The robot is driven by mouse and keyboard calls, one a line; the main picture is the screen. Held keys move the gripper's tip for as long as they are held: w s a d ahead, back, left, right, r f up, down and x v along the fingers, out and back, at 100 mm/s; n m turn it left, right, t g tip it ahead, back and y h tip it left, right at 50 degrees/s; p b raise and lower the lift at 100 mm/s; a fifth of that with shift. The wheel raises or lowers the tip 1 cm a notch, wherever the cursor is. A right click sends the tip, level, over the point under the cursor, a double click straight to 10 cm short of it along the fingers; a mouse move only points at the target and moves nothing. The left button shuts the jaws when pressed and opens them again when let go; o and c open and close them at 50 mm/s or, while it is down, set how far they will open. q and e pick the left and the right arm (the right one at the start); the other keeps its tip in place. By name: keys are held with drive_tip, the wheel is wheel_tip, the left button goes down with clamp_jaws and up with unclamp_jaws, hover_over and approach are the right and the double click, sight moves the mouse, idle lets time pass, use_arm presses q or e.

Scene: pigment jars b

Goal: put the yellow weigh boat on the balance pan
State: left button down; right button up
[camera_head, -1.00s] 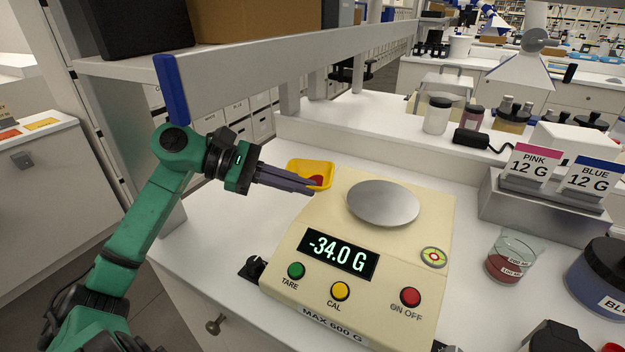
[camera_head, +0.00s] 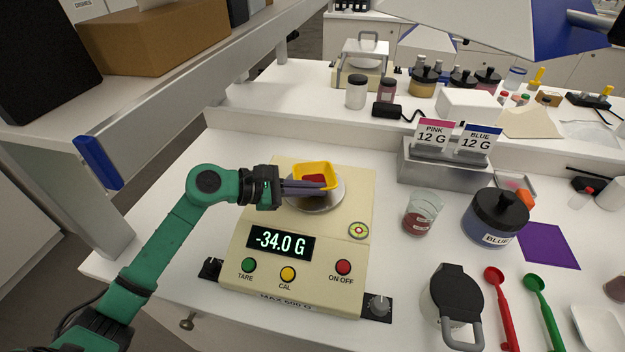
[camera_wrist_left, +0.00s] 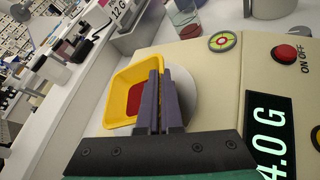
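The yellow weigh boat (camera_head: 316,173), with red powder in it, is at the balance pan (camera_head: 322,206), covering the pan's far part in the head view. My left gripper (camera_head: 331,187) is shut on the boat's near wall. In the wrist view the two fingers (camera_wrist_left: 156,103) are close together at the edge of the boat (camera_wrist_left: 118,98), and the pan (camera_wrist_left: 188,90) shows behind them. The balance (camera_head: 345,215) reads -34.0 G. I cannot tell whether the boat touches the pan. My right gripper is not in view.
Right of the balance stand a glass beaker with red contents (camera_head: 421,214), a blue-labelled jar (camera_head: 494,218) and a metal stand (camera_head: 440,168) with pink and blue 12 G cards. A shelf rail (camera_head: 200,90) runs at the left. Red (camera_head: 503,310) and green scoops (camera_head: 545,310) lie front right.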

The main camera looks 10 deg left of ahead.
use_arm(q)
drive_tip(key=shift+f, duration=0.35)
drive_tip(key=shift+f+b, duration=0.2)
drive_tip(key=shift+b, duration=0.1)
drive_tip(key=c, duration=1.5)
unclamp_jaws()
drive_tip(key=shift+o, duration=0.7)
drive_tip(key=shift+r, duration=0.2)
drive_tip(key=shift+s+a+f, duration=0.1)
drive_tip(key=shift+s+a, duration=0.05)
drive_tip(key=shift+a, duration=0.15)
drive_tip(key=b+v, duration=0.4)
drive_tip(key=v, duration=0.7)
drive_tip(key=shift+b, duration=0.3)
drive_tip(key=shift+s+a+r, duration=0.15)
drive_tip(key=shift+a+r, duration=0.05)
drive_tip(key=shift+r, duration=0.05)
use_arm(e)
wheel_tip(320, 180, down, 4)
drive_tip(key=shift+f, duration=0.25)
